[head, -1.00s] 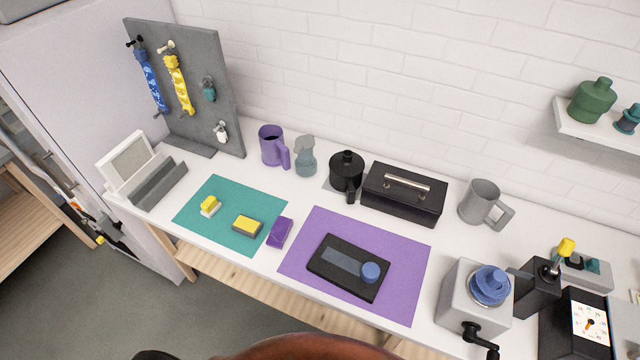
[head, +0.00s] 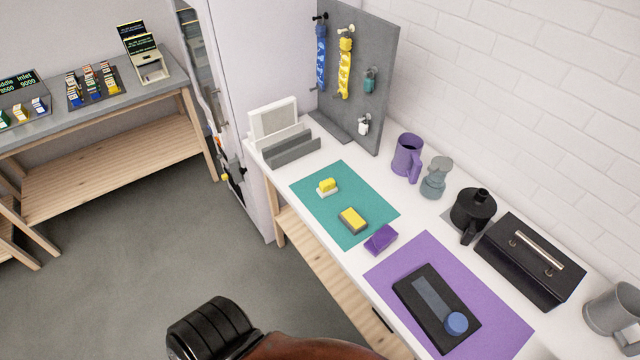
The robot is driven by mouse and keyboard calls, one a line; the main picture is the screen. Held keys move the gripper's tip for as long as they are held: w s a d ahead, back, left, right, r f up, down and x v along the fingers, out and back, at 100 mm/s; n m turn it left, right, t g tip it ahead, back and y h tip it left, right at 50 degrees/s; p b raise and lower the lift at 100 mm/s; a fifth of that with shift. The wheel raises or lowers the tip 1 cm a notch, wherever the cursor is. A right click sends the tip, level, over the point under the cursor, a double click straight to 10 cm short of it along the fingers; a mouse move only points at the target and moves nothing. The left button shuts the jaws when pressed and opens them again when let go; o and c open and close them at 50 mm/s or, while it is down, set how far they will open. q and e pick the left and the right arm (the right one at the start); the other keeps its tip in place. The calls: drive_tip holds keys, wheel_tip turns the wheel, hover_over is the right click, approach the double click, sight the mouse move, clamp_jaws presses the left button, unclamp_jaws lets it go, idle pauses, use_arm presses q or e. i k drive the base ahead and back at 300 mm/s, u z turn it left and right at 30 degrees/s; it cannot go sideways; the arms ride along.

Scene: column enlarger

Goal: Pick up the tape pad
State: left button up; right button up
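I cannot tell for certain which item is the tape pad. Small candidates lie on or near the teal mat (head: 310,190) in the head view. A yellow-topped grey block (head: 353,220) lies on the mat's near right part. A smaller yellow piece on a white base (head: 327,187) sits near the mat's middle. A purple block (head: 380,239) lies at the mat's near right corner, close to the purple mat (head: 500,325). Neither gripper can be made out in the view, and nothing is seen touching these items.
A black plate with a blue knob (head: 456,323) lies on the purple mat. A purple mug (head: 406,157), grey-blue bottle (head: 435,178), black pot (head: 473,212) and black toolbox (head: 530,262) line the wall side. A grey pegboard (head: 383,75) stands behind. Floor (head: 140,260) is open at left.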

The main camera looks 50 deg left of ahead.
sight(327, 187)
drive_tip(key=u, duration=1.45)
